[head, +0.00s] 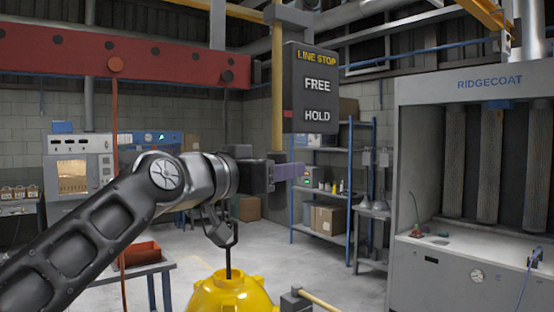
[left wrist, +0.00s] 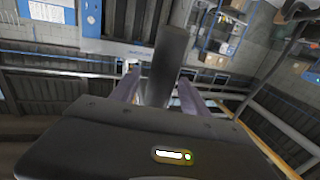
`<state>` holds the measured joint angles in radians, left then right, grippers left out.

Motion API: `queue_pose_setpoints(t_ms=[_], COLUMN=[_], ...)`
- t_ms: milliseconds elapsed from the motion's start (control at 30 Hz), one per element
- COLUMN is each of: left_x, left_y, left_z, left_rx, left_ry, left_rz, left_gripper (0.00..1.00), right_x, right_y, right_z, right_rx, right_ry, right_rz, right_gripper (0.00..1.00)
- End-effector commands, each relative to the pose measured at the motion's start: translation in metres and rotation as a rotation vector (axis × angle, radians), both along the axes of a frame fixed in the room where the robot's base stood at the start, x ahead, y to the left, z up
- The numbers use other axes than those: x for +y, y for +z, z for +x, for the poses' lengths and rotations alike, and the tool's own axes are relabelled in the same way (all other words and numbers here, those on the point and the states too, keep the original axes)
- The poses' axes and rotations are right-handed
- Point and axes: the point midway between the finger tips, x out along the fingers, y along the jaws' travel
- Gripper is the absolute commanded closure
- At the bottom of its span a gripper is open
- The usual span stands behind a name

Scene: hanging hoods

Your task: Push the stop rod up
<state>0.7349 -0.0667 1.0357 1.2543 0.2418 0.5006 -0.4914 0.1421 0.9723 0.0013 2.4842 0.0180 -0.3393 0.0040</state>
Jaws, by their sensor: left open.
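The stop rod (head: 278,75) hangs upright beside the dark LINE STOP sign (head: 312,90). It is yellow above, with a dark lower part. The sign reads FREE above HOLD, and a small red mark (head: 288,114) shows at its left edge near HOLD. My left gripper (head: 291,172) is open at the rod's lower end. In the left wrist view a dark grey cylinder (left wrist: 166,62), seemingly this lower end, stands between the two fingers of that gripper (left wrist: 165,88). I cannot tell whether they touch it. My right gripper is out of view.
A red beam (head: 170,65) crosses the upper left. A yellow domed part (head: 232,296) is below my left arm, with a dark block and pale handle (head: 318,300) beside it. A blue shelf rack (head: 350,190) and the RIDGECOAT booth (head: 465,260) stand at right. Open floor lies between.

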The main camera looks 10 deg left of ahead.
Motion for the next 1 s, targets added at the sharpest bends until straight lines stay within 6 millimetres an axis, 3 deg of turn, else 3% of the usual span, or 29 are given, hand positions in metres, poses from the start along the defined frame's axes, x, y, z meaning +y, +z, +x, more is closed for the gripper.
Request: queue_pose_setpoints(t_ms=[167,800,1000], left_x=[0.0001,0.0003,0.0003], left_y=[-0.0008,-0.0005,-0.0005], left_z=[0.0000,-0.0003,-0.0003], left_rx=[0.000,0.000,0.000], left_ry=[0.000,0.000,0.000], left_rz=[0.000,0.000,0.000], left_gripper=[0.47,0.98,1.00], right_x=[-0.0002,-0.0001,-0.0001], right_y=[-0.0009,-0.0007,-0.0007], right_z=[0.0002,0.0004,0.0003], right_rx=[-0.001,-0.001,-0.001], right_ry=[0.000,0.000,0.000], right_rz=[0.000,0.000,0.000], right_gripper=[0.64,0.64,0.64])
